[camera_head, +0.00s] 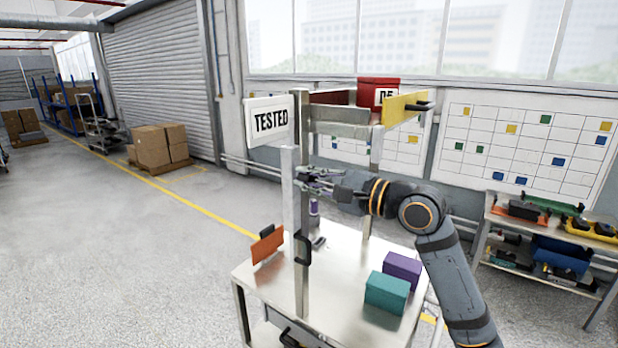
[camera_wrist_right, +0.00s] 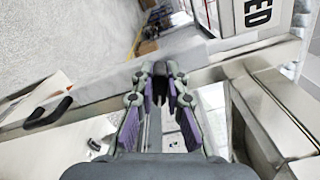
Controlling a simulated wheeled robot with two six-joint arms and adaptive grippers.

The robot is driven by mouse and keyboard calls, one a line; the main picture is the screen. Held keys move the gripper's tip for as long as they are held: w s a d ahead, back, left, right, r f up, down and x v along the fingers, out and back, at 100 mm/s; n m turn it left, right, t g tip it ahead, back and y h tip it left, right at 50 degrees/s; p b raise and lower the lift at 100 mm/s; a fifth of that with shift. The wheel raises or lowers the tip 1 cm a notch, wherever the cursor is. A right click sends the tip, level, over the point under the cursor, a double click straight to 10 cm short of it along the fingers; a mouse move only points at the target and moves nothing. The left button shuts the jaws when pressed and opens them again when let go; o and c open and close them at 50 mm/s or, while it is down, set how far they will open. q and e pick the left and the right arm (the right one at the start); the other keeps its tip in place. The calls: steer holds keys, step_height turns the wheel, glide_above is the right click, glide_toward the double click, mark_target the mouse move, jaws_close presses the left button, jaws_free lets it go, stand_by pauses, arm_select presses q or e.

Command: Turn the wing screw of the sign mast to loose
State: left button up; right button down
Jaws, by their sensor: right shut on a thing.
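The sign mast (camera_head: 288,205) is a pale upright post at the left of the cart frame. It carries a white sign (camera_head: 270,121) reading TESTED, whose end shows in the right wrist view (camera_wrist_right: 261,12). My right gripper (camera_head: 306,180) reaches in from the right at mid-height of the mast. In the right wrist view its fingertips (camera_wrist_right: 158,72) are shut on a small dark piece, the wing screw (camera_wrist_right: 155,84). The fingers hide much of the screw, and I cannot tell its turn angle. My left gripper is in neither view.
The metal cart (camera_head: 340,310) carries a teal box (camera_head: 387,292), a purple box (camera_head: 402,268) and an orange plate (camera_head: 267,246). A metal upright (camera_head: 302,240) stands close to the gripper. A red box (camera_head: 378,91) sits on top.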

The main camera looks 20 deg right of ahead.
steer(key=n, duration=0.5)
steer(key=shift+f, duration=0.2)
steer(key=n+b, duration=0.1)
steer(key=n, duration=0.5)
steer(key=shift+f, duration=0.15)
steer(key=n+b, duration=0.1)
steer(key=n, duration=0.5)
steer(key=shift+w+d+f, duration=0.1)
steer(key=shift+f, duration=0.05)
steer(key=n+b, duration=0.1)
steer(key=n, duration=0.4)
steer(key=shift+b, duration=0.4)
steer(key=shift+n, duration=0.3)
steer(key=c, duration=1.4)
jaws_free()
steer(key=shift+o, duration=0.2)
